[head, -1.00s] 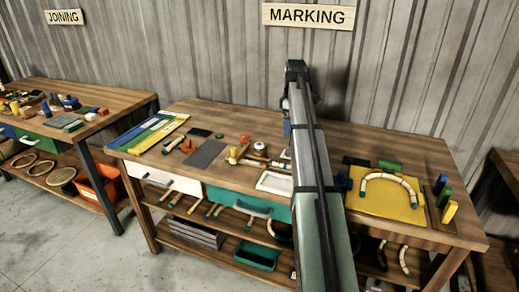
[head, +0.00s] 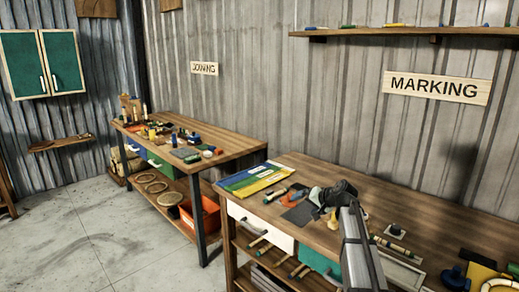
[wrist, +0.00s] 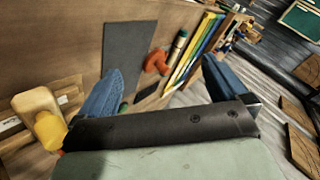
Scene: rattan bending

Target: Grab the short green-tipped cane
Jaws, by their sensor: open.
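A short pale cane with green ends (head: 275,195) lies on the marking bench beside the coloured strips. What looks like the same cane shows in the wrist view (wrist: 178,44), beyond my fingers and next to an orange tool (wrist: 157,62). Another pale cane with green ends (head: 393,245) lies on the bench to the right of my arm. My gripper (head: 318,200) is above the bench, to the right of the first cane and apart from it. In the wrist view my gripper (wrist: 163,85) has its blue fingers wide apart with nothing held between them.
A dark grey mat (head: 298,214) and a wooden mallet with a yellow end (wrist: 48,125) lie close to my gripper. Yellow, green and blue strips (head: 257,178) lie at the bench's left end. The joining bench (head: 225,148) stands farther left, across a gap.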

